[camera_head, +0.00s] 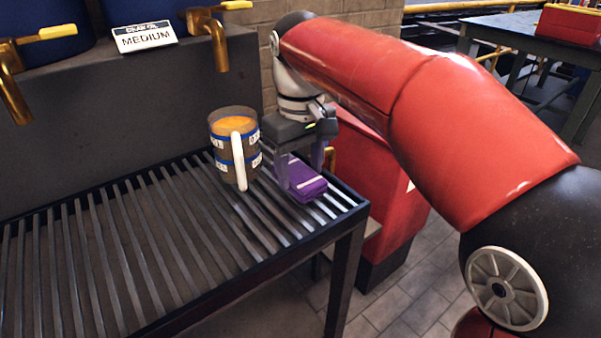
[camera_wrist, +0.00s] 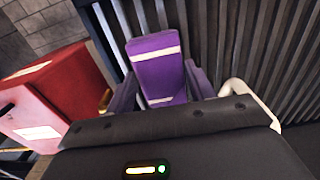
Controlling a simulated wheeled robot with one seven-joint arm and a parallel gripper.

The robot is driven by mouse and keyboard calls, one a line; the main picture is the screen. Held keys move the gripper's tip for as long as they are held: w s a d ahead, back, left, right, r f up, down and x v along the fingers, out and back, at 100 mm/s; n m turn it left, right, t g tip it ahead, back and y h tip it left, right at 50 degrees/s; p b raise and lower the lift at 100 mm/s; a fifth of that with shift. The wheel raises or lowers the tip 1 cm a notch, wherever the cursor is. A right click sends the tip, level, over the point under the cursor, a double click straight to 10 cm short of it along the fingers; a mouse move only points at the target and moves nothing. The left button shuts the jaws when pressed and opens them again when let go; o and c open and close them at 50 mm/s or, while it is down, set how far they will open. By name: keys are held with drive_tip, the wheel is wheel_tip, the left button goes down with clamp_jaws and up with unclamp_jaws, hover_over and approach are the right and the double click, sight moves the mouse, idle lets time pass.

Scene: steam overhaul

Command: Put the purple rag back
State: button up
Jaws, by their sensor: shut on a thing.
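The purple rag (camera_head: 299,178) is a folded block with white stripes. It is at the right end of the slatted metal rack (camera_head: 118,262). My gripper (camera_head: 301,175) points down over the rag, with one finger on each side of it, and is shut on it. In the wrist view the rag (camera_wrist: 158,68) sits between the two fingers (camera_wrist: 158,88), with the slats behind it. I cannot tell whether the rag touches the slats or is just above them.
A clear mug (camera_head: 229,150) with orange contents and a white handle stands on the rack just left of my gripper. Brass taps (camera_head: 219,42) and a "MEDIUM" sign (camera_head: 145,37) are above. A red cabinet (camera_head: 372,190) stands beyond the rack's right end. The rack's left part is clear.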

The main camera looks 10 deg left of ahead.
drive_tip(key=shift+f, duration=0.45)
drive_tip(key=shift+f, duration=0.1)
drive_tip(key=shift+f, duration=0.15)
drive_tip(key=o, duration=1)
drive_tip(key=shift+f+b, duration=0.1)
drive_tip(key=shift+b, duration=0.35)
